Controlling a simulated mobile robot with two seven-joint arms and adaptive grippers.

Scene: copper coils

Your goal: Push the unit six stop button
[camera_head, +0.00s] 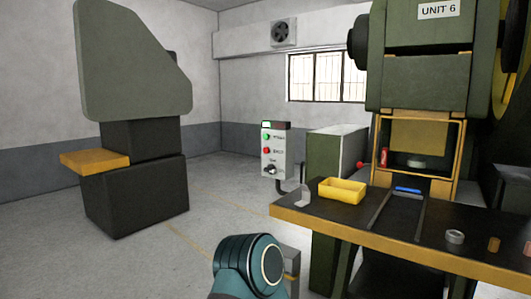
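The control box (275,160) is a pale grey panel on a stand left of the green press marked UNIT 6 (438,10). It carries a green button (266,138), a red button (266,151) below it and a dark knob (271,170) at the bottom. The labels are too small to read. A teal link of my own arm shows at the bottom centre, in front of and below the box. Neither gripper is in view.
A dark worktable with an orange edge (400,242) spans the lower right. A yellow tray (342,199) and a metal ring (454,237) rest on it. A second green and black machine (137,120) stands at left. Clear floor (215,190) lies between.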

